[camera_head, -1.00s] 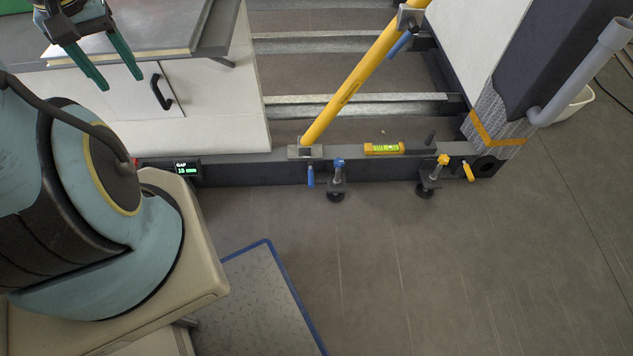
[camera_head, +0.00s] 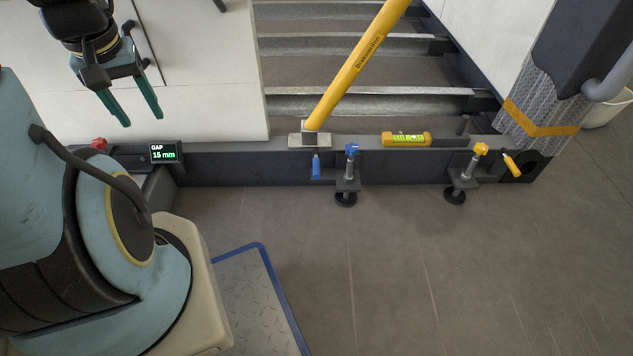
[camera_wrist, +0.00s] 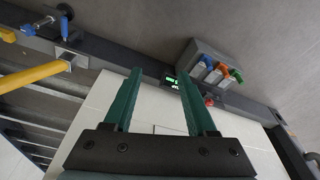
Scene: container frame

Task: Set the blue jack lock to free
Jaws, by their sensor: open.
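The blue jack (camera_head: 348,172) stands at the front of the dark frame beam, with a blue T-handle on top and a round black foot. A small blue lever (camera_head: 316,167) hangs roughly upright just left of it, under the yellow brace's bracket. Its lock markings are too small to read. The blue lever also shows at the upper left of the wrist view (camera_wrist: 64,30). My gripper (camera_head: 142,118) is open and empty, far left of the jack, in front of the white panel. In the wrist view its green fingers (camera_wrist: 158,75) stand apart with nothing between them.
A yellow jack (camera_head: 463,175) and yellow lever (camera_head: 512,165) are at right. A spirit level (camera_head: 406,139) lies on the beam. The yellow brace (camera_head: 358,62) slants up. A display (camera_head: 164,152) reads GAP 15 mm. The wrist view shows a box with coloured handles (camera_wrist: 212,68).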

